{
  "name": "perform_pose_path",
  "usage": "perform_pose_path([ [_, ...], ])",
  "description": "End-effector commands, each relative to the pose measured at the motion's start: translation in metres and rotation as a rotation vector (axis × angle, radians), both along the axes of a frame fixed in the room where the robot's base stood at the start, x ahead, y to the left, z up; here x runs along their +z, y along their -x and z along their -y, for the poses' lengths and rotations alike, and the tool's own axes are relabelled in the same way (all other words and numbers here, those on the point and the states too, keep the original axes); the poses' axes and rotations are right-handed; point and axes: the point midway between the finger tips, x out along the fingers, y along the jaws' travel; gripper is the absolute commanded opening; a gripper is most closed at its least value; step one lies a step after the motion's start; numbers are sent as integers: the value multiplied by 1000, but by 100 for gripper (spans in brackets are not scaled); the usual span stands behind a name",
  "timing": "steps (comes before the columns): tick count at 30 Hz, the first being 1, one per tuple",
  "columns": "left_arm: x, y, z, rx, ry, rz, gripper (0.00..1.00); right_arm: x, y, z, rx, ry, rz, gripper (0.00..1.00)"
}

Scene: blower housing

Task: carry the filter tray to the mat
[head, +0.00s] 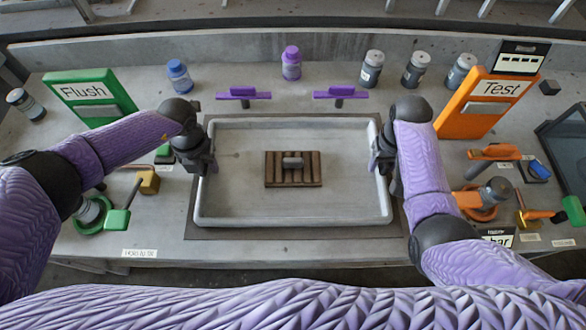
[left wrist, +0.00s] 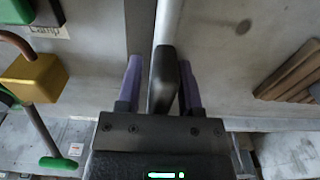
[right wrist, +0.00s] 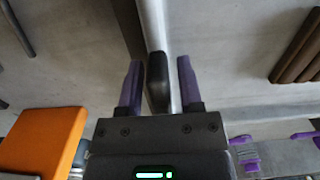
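The filter tray (head: 230,210) is a large, shallow grey tray in the middle of the bench, with a dark handle on each short side. A brown slatted piece (head: 312,170) with a grey grip lies inside it. A darker brownish mat (head: 300,234) shows around and under the tray; I cannot tell whether they touch. My left gripper (left wrist: 160,75) has its purple fingers either side of the left handle (left wrist: 163,80), with a narrow gap showing. My right gripper (right wrist: 160,75) straddles the right handle (right wrist: 157,85), also with a gap on one side.
A green Flush panel (head: 90,95) and orange Test panel (head: 480,105) stand behind. Purple levers (head: 243,95) and several bottles (head: 291,62) line the back. A green-handled valve (head: 117,220) is at left; orange-handled valves (head: 495,152) are at right.

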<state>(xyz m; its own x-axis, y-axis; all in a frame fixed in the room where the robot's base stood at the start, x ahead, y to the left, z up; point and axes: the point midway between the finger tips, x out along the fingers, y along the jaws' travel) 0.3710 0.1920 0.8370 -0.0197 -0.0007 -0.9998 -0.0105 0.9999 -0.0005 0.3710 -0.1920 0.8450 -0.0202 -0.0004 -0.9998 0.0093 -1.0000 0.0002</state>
Motion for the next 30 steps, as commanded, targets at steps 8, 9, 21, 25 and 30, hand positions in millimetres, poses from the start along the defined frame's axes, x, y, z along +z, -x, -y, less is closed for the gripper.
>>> perform_pose_path([
  [8,1,0,0,0,0,0,58,1,0,0,0,0,0,58],
  [9,2,0,0,0,0,0,58,1,0,0,0,0,0,58],
  [21,94,-2,0,-2,0,4,58,1,0,0,0,0,0,58],
  [25,115,-3,0,-1,0,2,58,1,0,0,0,0,0,58],
  [30,122,-3,0,0,0,0,58,20,-2,0,0,1,5,58],
])
